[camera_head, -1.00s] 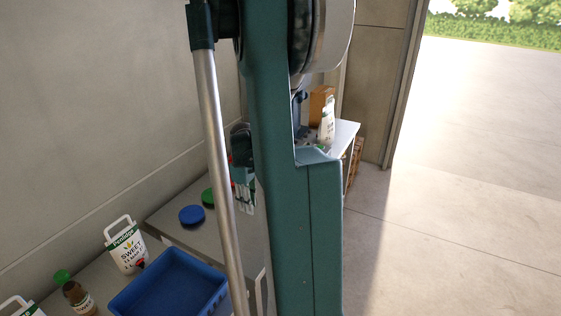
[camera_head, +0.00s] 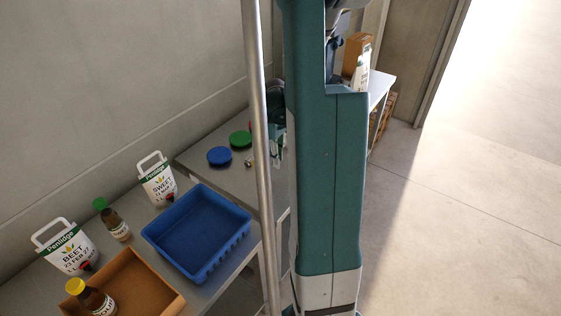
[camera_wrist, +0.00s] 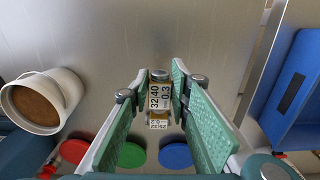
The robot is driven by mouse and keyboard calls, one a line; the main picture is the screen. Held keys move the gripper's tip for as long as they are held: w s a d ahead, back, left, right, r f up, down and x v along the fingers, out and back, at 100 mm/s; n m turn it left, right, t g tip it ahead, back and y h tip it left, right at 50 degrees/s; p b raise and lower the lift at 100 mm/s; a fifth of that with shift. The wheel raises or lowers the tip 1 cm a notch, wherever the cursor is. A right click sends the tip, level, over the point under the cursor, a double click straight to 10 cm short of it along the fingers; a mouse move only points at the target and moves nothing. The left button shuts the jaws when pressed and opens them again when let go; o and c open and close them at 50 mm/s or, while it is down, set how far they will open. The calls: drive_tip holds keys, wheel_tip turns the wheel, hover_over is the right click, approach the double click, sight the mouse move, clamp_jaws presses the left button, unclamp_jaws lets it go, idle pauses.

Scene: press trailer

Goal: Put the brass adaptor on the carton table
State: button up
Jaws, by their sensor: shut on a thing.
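A small labelled piece with brass-coloured edges, which I take as the brass adaptor (camera_wrist: 159,95), sits between my fingertips in the wrist view. Its tag reads 32.40 and 0.3, and a second tag shows just below it. My gripper (camera_wrist: 157,86), with green pads, is shut on it. In the head view my gripper (camera_head: 278,145) is mostly hidden behind my arm, over the grey table (camera_head: 205,172). A small brass-coloured thing (camera_head: 249,162) shows left of it. A far table (camera_head: 382,86) bears a brown carton; I cannot tell whether it is the carton table.
Blue lid (camera_head: 219,156) and green lid (camera_head: 240,138) lie on the grey table. A white bucket (camera_wrist: 42,100) stands left in the wrist view. A blue tray (camera_head: 197,230), brown tray (camera_head: 125,285), pouches and bottles fill the near bench. Open floor lies right.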

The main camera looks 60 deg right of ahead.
sight(276, 176)
drive_tip(key=shift+f, duration=1.45)
drive_tip(key=shift+f, duration=2.05)
drive_tip(key=shift+f+b, duration=0.15)
drive_tip(key=shift+b, duration=0.15)
drive_tip(key=o, duration=0.9)
drive_tip(key=shift+o, duration=0.2)
drive_tip(key=shift+r+p, duration=0.5)
drive_tip(key=shift+r, duration=5.65)
